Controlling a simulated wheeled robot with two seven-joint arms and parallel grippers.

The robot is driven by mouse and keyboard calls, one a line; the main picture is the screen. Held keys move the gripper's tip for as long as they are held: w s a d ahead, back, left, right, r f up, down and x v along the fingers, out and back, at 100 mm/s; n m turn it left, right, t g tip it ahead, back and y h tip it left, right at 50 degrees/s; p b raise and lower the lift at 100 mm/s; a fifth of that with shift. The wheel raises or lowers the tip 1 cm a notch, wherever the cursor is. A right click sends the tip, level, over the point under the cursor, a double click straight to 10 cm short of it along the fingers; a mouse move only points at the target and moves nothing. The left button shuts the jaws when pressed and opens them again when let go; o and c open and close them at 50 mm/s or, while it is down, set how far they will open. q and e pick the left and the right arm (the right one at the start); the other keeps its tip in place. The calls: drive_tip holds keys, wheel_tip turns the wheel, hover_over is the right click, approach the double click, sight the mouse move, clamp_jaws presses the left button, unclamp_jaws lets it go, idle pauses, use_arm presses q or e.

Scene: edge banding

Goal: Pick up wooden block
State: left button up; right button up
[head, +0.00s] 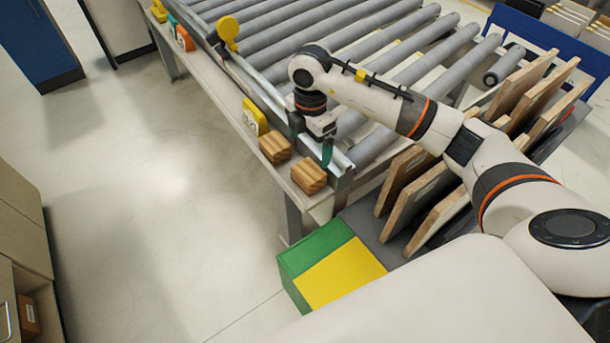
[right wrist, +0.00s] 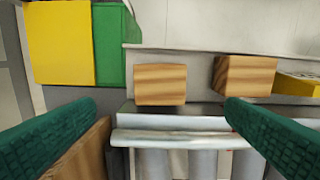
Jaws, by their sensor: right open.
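Two wooden blocks with striped grain sit on the narrow ledge along the conveyor's side. The nearer block (head: 308,176) is also in the middle of the right wrist view (right wrist: 160,84); the farther block (head: 275,147) is at the right there (right wrist: 245,76). My right gripper (head: 312,145) is over the conveyor's edge rail beside the blocks. Its green fingers (right wrist: 162,108) are wide apart and empty. The nearer block appears between and beyond the fingertips, apart from them. My left gripper is not in view.
A green and yellow box (head: 345,272) stands near the ledge's end. Wooden panels (head: 415,180) stand upright in a rack under my right arm. A yellow device (head: 254,116) sits past the blocks. Grey rollers (head: 330,48) fill the conveyor. Floor to the left is clear.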

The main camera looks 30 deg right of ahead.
drive_tip(key=p, duration=0.2)
hover_over(308, 170)
drive_tip(key=s, duration=0.1)
wheel_tip(308, 170, down, 5)
drive_tip(key=shift+d+r, duration=0.1)
drive_tip(key=shift+f, duration=0.35)
drive_tip(key=f, duration=0.1)
drive_tip(key=f+p, duration=0.2)
drive_tip(key=f, duration=0.1)
drive_tip(key=shift+w+f, duration=0.1)
drive_tip(key=shift+w, duration=0.2)
drive_tip(key=shift+f, duration=0.65)
drive_tip(key=shift+w, duration=0.1)
drive_tip(key=c, duration=1.1)
drive_tip(key=shift+r, duration=0.1)
drive_tip(key=shift+c, duration=0.2)
